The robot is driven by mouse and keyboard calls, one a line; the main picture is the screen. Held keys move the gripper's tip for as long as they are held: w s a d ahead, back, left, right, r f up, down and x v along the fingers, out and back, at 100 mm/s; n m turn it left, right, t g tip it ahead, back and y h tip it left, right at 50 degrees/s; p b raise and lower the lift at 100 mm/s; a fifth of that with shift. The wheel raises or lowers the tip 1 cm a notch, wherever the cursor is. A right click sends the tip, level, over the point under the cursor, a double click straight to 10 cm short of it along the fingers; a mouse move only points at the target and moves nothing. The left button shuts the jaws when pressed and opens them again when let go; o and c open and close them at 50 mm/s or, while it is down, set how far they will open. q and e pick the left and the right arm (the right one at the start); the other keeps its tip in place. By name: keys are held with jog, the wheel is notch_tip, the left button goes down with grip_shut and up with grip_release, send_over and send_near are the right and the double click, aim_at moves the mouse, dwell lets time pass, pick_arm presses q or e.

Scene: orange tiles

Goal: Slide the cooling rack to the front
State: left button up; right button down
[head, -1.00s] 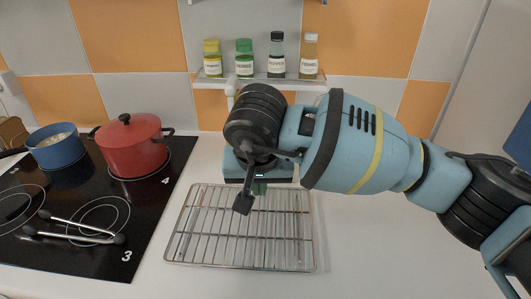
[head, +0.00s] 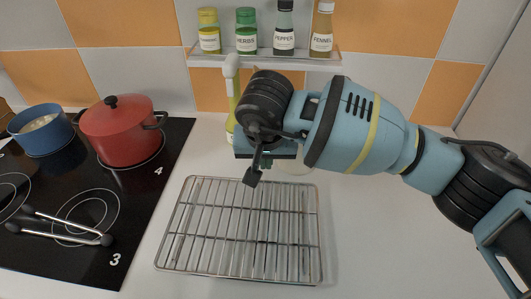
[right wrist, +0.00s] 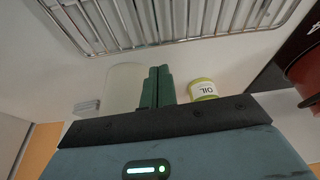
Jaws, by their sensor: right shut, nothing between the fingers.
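The cooling rack (head: 240,242) is a silver wire grid lying flat on the white counter, right of the stove. Its bars also show across the top of the right wrist view (right wrist: 160,42). My right gripper (head: 266,150) is over the counter just behind the rack's back edge, with its fingers mostly hidden by the wrist in the head view. In the right wrist view its green fingers (right wrist: 157,88) are together and empty, with a gap in the picture between them and the rack. I cannot tell whether they touch the counter. My left gripper is not in view.
An oil bottle (right wrist: 203,90) stands close to the right gripper. A pale round object (head: 295,166) sits partly hidden behind it. A shelf (head: 265,59) holds spice jars above. The stove (head: 55,235) holds a red pot, a blue pot and tongs. Counter right of the rack is clear.

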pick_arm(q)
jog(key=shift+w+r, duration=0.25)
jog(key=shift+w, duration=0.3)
pick_arm(e)
jog(key=shift+x, duration=2.65)
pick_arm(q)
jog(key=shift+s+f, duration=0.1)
